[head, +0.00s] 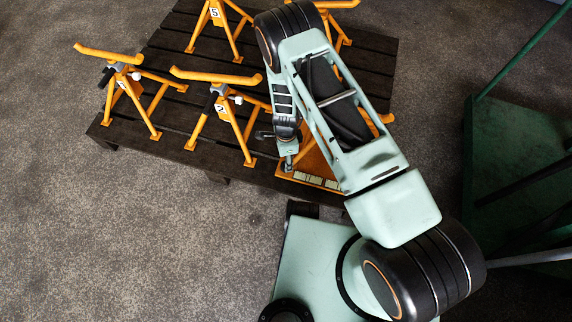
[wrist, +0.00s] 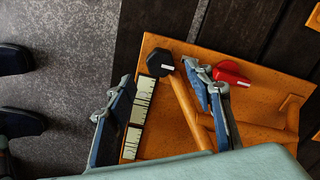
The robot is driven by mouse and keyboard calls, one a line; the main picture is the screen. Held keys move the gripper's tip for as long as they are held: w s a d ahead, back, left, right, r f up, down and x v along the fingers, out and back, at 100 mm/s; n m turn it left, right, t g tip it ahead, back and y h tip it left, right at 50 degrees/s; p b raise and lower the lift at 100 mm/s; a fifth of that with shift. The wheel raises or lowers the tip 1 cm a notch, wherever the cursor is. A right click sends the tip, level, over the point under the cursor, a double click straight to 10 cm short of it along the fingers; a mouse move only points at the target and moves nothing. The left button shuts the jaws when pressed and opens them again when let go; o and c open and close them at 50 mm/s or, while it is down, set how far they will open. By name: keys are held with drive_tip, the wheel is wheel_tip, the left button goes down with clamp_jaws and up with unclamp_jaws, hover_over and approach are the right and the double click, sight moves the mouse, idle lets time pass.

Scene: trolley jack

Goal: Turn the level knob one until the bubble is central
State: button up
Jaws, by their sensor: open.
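In the wrist view an orange base plate (wrist: 185,50) carries a black faceted knob (wrist: 160,62) with a white mark, and a red knob (wrist: 232,72) with a white mark. I cannot tell which is knob one. A row of cream level windows (wrist: 142,100) with dark lines runs along the plate's left edge; the bubbles are too small to read. My gripper (wrist: 157,72) is open, its two blue-grey fingers apart. The black knob appears between the fingertips; contact cannot be told. The red knob is just beyond the right finger. In the head view my gripper (head: 287,163) is over the plate's front-left corner (head: 284,173).
The plate is at the front edge of a dark slatted pallet (head: 170,122). Several orange stands (head: 222,105) with numbered tags stand to the left and behind. A green frame (head: 500,135) is at the right. The grey floor at the left is clear.

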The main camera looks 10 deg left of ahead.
wheel_tip(320, 180, down, 5)
drive_tip(key=shift+f+b, duration=0.2)
drive_tip(key=shift+b, duration=0.5)
drive_tip(key=c, duration=1.2)
